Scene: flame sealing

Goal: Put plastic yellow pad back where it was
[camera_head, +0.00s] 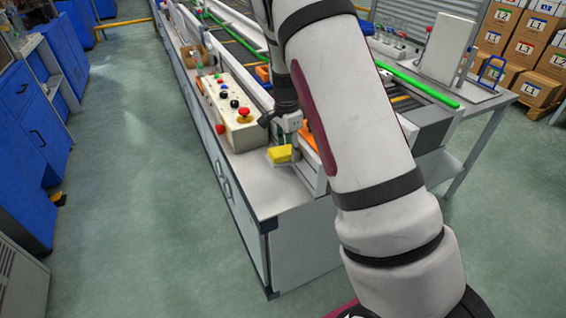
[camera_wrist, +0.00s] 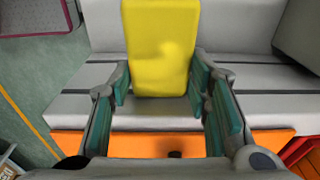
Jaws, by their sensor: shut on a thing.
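The yellow plastic pad (camera_head: 281,154) shows near the front end of the white bench top, below my gripper. In the wrist view the pad (camera_wrist: 160,45) is upright in the picture, between the two green-lined fingers of my gripper (camera_wrist: 163,100). My gripper is shut on the pad. In the head view my forearm hides much of the gripper and the area to its right. Whether the pad touches the surface under it I cannot tell.
A control box (camera_head: 235,110) with a red button (camera_head: 244,112) stands just left of the gripper. An orange part (camera_wrist: 75,143) lies below the fingers in the wrist view. The bench top's front corner (camera_head: 262,190) is clear. A green rail (camera_head: 420,83) runs at the right.

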